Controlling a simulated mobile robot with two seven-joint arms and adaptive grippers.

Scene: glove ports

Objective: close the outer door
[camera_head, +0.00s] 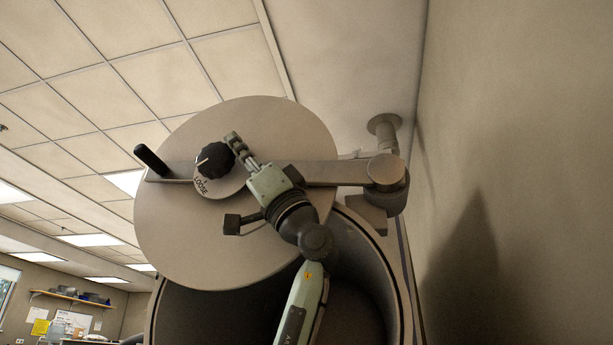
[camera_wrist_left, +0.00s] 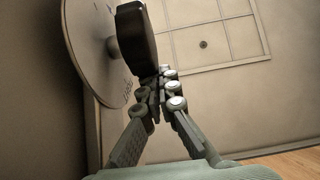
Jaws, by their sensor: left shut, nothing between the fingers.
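The outer door (camera_head: 265,130) is a large round beige disc in the head view, swung partly away from the dark round port opening (camera_head: 350,300) below it. A black knob (camera_head: 211,160) with a pointer and the word LOOSE sits at its middle. A black handle (camera_head: 151,160) sticks out at the left end of the door's bar (camera_head: 330,172). My left gripper (camera_head: 235,142) is shut and empty, in front of the door by the knob. In the left wrist view the closed fingers (camera_wrist_left: 163,85) lie close to a black part (camera_wrist_left: 136,38); contact cannot be told. My right gripper is not in view.
A hinge (camera_head: 386,172) joins the bar to the port frame at the right. A plain wall (camera_head: 530,180) stands close on the right. A shelf (camera_head: 70,297) with items is far off at the lower left. The room left of the door looks free.

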